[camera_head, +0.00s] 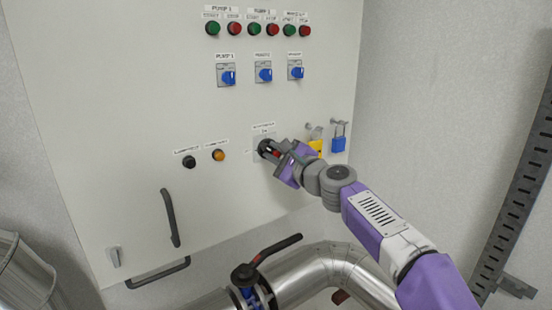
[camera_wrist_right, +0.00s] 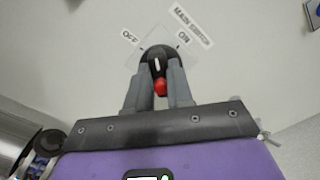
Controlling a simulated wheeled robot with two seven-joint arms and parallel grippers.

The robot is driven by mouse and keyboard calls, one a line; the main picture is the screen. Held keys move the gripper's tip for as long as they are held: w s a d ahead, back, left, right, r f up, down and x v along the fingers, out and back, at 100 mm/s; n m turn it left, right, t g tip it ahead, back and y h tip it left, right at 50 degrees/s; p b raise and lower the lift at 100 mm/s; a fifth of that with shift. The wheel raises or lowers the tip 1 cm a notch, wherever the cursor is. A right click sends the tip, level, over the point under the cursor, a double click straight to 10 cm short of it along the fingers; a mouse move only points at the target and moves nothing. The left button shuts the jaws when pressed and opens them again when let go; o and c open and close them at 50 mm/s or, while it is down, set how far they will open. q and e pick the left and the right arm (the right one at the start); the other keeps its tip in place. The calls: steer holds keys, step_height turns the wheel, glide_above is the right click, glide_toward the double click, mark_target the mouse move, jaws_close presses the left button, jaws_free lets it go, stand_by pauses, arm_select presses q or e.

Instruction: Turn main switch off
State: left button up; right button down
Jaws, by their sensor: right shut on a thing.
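The main switch (camera_head: 263,147) is a black rotary knob on the front of the pale cabinet, below the row of blue selector switches. In the right wrist view the main switch (camera_wrist_right: 154,54) sits on a light plate with "OFF" to the left and "ON" to the right, and its red handle end (camera_wrist_right: 160,87) shows between the fingers. My right gripper (camera_head: 277,153) is shut on the knob; the right wrist view shows its two grey fingers (camera_wrist_right: 159,80) on either side. The knob's exact pointing is partly hidden by the fingers. My left gripper is not in view.
A blue padlock (camera_head: 338,144) and a yellow one (camera_head: 316,146) hang right of the switch. A black button (camera_head: 189,162) and an orange lamp (camera_head: 218,155) are to its left. A pipe with a red-and-black valve lever (camera_head: 275,249) runs below.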

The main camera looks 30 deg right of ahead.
steer(key=n+b, duration=0.1)
steer(key=n, duration=0.1)
steer(key=n+b, duration=0.1)
steer(key=n, duration=0.1)
steer(key=shift+f+n, duration=0.2)
steer(key=shift+n, duration=0.1)
steer(key=shift+n+b, duration=0.6)
steer(key=shift+n, duration=0.9)
steer(key=c, duration=1)
jaws_free()
steer(key=s+b, duration=0.1)
steer(key=s, duration=0.6)
steer(key=shift+s+d+b, duration=0.25)
steer(key=shift+b, duration=0.15)
